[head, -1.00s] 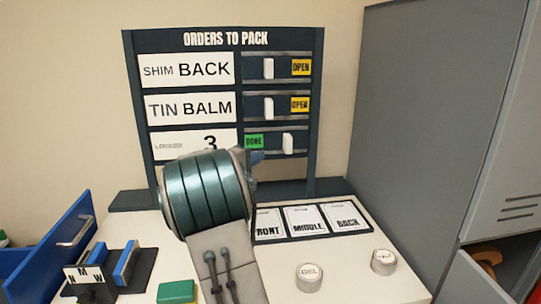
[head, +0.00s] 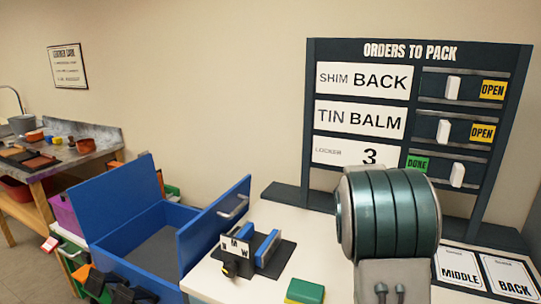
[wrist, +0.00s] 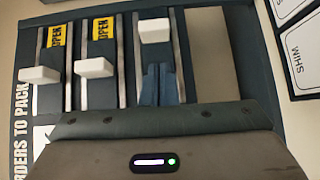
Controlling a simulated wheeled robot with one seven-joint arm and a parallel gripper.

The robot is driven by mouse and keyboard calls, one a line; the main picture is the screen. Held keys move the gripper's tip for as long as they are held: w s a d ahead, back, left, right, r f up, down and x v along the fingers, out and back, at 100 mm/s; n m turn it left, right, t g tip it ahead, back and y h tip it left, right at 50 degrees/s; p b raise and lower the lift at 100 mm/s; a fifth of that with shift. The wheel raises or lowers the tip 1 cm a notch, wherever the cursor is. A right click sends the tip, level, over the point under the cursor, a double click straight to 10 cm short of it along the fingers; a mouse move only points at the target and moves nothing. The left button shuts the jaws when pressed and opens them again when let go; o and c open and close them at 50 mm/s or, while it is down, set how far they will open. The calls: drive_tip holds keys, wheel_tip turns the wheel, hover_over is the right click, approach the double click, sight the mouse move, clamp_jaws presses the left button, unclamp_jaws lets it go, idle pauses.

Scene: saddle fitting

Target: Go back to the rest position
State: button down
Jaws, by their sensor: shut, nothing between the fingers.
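My gripper (wrist: 158,85) shows in the wrist view as two blue fingers shut together and empty. They are close to the white slider of the third row (wrist: 155,30); I cannot tell whether they touch it. In the head view my arm's green-banded link hides the gripper. The orders board (head: 419,51) stands at the right of the head view. Its SHIM BACK (head: 453,87) and TIN BALM (head: 443,130) sliders leave yellow OPEN labels showing. The LOCKER 3 slider (head: 457,174) leaves a green DONE label (head: 417,163) showing.
A blue open drawer box (head: 150,235) is left of the white counter (head: 235,278). A small dark stand (head: 268,255) and a green block (head: 305,291) are on the counter, left of my arm. Cards marked MIDDLE and BACK (head: 508,277) lie right. A cluttered workbench (head: 80,155) is far left.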

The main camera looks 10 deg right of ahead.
drive_tip(key=s+a+f+m+y+p, duration=0.1)
drive_tip(key=s+a+f+y+p, duration=0.1)
drive_tip(key=s+a+y, duration=0.6)
drive_tip(key=s+a+f+m+g+y+p, duration=0.1)
drive_tip(key=s+a+f+y+p, duration=0.2)
drive_tip(key=s+a+y, duration=0.6)
drive_tip(key=s+a+p, duration=0.2)
drive_tip(key=s+a, duration=0.9)
drive_tip(key=a, duration=0.3)
drive_tip(key=shift+s+m, duration=0.25)
drive_tip(key=shift+m, duration=0.15)
